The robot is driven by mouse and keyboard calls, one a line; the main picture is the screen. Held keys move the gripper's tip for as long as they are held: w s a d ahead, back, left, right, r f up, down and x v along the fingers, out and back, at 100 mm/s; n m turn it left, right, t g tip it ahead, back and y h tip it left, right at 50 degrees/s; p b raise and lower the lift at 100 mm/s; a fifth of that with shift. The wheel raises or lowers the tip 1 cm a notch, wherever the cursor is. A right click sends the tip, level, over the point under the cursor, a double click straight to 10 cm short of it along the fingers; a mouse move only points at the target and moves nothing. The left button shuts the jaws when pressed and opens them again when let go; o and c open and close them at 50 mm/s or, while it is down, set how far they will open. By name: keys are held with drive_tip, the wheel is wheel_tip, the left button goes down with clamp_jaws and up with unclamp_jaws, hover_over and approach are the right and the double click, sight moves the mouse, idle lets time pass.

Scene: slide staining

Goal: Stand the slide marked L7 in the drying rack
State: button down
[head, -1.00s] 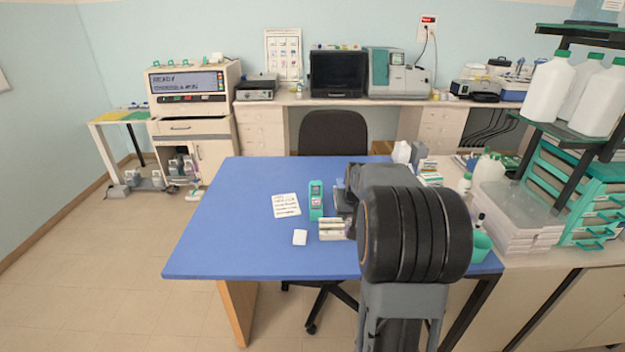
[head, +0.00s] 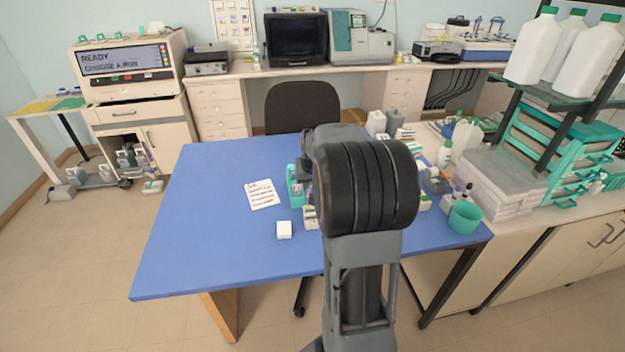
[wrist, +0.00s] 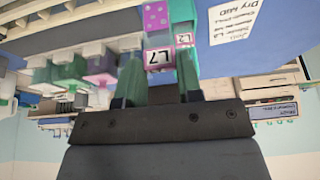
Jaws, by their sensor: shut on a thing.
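In the wrist view, which is upside down, my gripper (wrist: 161,78) is shut on a slide with a pink-edged label reading L7 (wrist: 159,58). The label sits between the fingers. Right beside it is another small pink-edged label (wrist: 184,38), by a teal holder (wrist: 184,10); I cannot tell whether they touch. In the head view my own arm hides the gripper and the held slide. A cream slotted block (head: 310,217), perhaps the drying rack, is mostly hidden behind my arm. A teal holder (head: 294,188) stands behind it.
A written note (head: 262,194) and a small white box (head: 284,229) lie on the blue table (head: 205,220), whose left part is clear. A teal cup (head: 465,217) and several bottles stand at the right. Loaded shelves (head: 560,100) rise beyond.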

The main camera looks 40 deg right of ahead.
wheel_tip(320, 180, down, 6)
drive_tip(key=b, duration=0.4)
drive_tip(key=shift+f, duration=0.15)
drive_tip(key=shift+f+b, duration=0.3)
drive_tip(key=shift+b, duration=0.2)
idle(0.9)
drive_tip(key=c, duration=0.7)
unclamp_jaws()
drive_tip(key=shift+s, duration=0.1)
drive_tip(key=v, duration=1.3)
drive_tip(key=shift+r, duration=0.4)
